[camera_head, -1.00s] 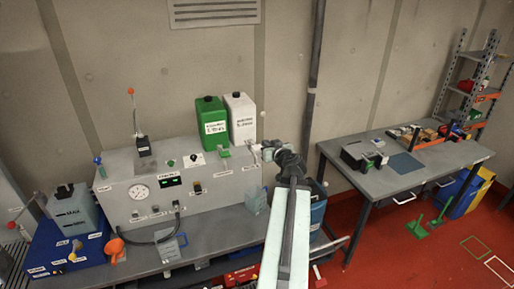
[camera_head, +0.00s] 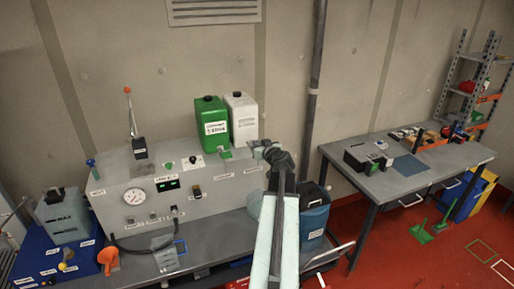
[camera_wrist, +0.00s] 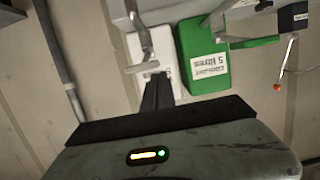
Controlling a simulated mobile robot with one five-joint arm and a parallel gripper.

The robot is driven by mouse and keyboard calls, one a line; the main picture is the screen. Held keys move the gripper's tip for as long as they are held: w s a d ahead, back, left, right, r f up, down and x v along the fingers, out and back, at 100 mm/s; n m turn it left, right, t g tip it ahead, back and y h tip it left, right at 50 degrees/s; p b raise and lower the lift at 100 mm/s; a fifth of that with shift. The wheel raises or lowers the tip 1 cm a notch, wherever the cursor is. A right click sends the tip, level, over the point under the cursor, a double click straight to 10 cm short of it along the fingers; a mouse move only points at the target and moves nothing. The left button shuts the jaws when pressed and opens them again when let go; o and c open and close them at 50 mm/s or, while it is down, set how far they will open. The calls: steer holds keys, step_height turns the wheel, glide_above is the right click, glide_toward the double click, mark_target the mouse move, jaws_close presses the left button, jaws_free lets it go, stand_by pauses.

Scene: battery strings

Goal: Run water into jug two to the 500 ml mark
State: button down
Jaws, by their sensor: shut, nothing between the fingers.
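A clear jug (camera_head: 254,206) stands on the bench at the panel's right end, partly hidden behind my arm. A second clear jug (camera_head: 165,254) stands by the black hose at the bench front. I cannot read which is jug two, nor see any water level. My gripper (camera_head: 258,150) is at the panel's top right corner. In the wrist view my gripper (camera_wrist: 157,82) is shut and empty, its tips close to a metal tap with a lever (camera_wrist: 146,45). I cannot tell whether they touch.
A blue bin (camera_head: 314,222) is right of my arm. A second table (camera_head: 400,163) stands at the right. Red floor between is open.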

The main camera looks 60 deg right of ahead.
steer(key=shift+s+d+f, duration=0.2)
steer(key=shift+s+d, duration=0.15)
steer(key=shift+s, duration=0.35)
steer(key=f+b, duration=0.1)
steer(key=b, duration=0.1)
steer(key=s+a+f+b, duration=0.1)
steer(key=f+b, duration=0.3)
steer(key=shift+s+a+f, duration=0.15)
steer(key=shift+s+f, duration=0.1)
steer(key=shift+r, duration=0.1)
stand_by(2.9)
